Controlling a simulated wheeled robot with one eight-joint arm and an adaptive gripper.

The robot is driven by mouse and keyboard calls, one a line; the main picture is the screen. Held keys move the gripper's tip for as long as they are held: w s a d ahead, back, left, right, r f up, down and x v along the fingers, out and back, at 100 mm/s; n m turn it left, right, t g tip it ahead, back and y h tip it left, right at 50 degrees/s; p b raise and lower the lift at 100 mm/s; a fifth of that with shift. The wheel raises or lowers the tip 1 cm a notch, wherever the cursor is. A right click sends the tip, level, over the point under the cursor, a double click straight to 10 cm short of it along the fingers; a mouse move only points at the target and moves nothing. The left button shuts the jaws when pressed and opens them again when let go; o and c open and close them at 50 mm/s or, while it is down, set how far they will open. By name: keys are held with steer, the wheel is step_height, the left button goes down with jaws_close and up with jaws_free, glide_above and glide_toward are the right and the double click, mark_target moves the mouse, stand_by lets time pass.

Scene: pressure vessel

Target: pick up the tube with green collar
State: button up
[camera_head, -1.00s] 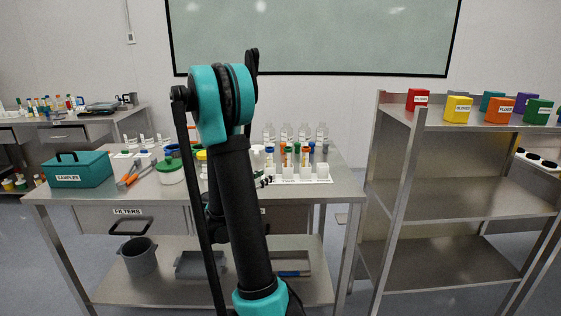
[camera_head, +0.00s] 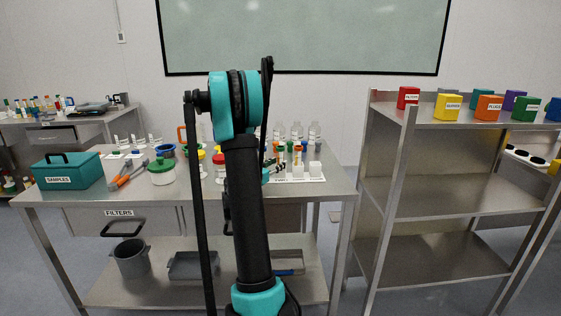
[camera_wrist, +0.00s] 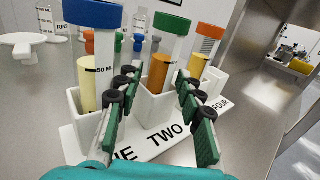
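A tube with a green top (camera_wrist: 172,22) and amber contents stands in the white rack (camera_wrist: 155,103), in the slot marked TWO, in the wrist view. In the head view its green top (camera_head: 289,144) shows just right of my arm. My gripper (camera_wrist: 157,82) is open, with one dark-padded finger on each side of this tube at the rack's front. Whether the pads touch the tube cannot be told. A blue-topped tube (camera_wrist: 92,60) stands to its left and an orange-topped tube (camera_wrist: 205,45) to its right. In the head view my arm hides most of the gripper.
The steel table (camera_head: 110,192) also bears a teal SAMPLES box (camera_head: 68,172), a green-lidded jar (camera_head: 161,172) and clear bottles (camera_head: 296,131) behind the rack. More small tubes (camera_wrist: 138,43) stand behind the rack. A shelf unit (camera_head: 440,185) stands right, with coloured boxes on top.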

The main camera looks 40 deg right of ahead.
steer(key=x, duration=0.3)
steer(key=shift+a, duration=0.1)
jaws_close()
